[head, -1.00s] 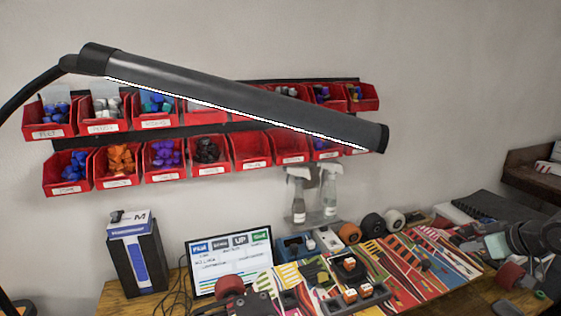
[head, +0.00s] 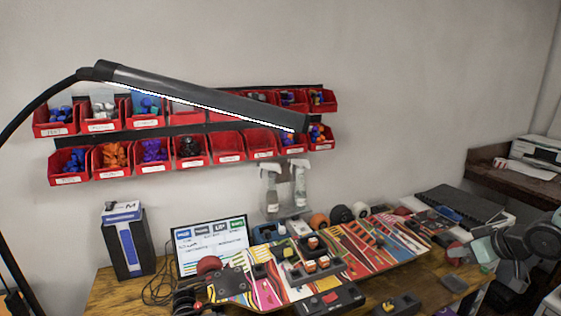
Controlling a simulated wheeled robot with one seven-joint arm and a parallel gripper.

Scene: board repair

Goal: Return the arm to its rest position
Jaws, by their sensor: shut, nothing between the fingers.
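A brightly patterned skateboard deck (head: 405,243) lies on the wooden workbench (head: 110,293). A dark metal truck with a red wheel (head: 209,265) sits at the deck's left end. Small parts with orange and white tops (head: 310,265) stand in a dark holder over the deck's middle.
Red bins (head: 228,147) hang on the wall behind a long black lamp (head: 200,95). A screen (head: 212,247), a dark box (head: 127,245) and spray bottles (head: 299,183) stand along the back. A side shelf (head: 485,170) holds a printer (head: 537,150).

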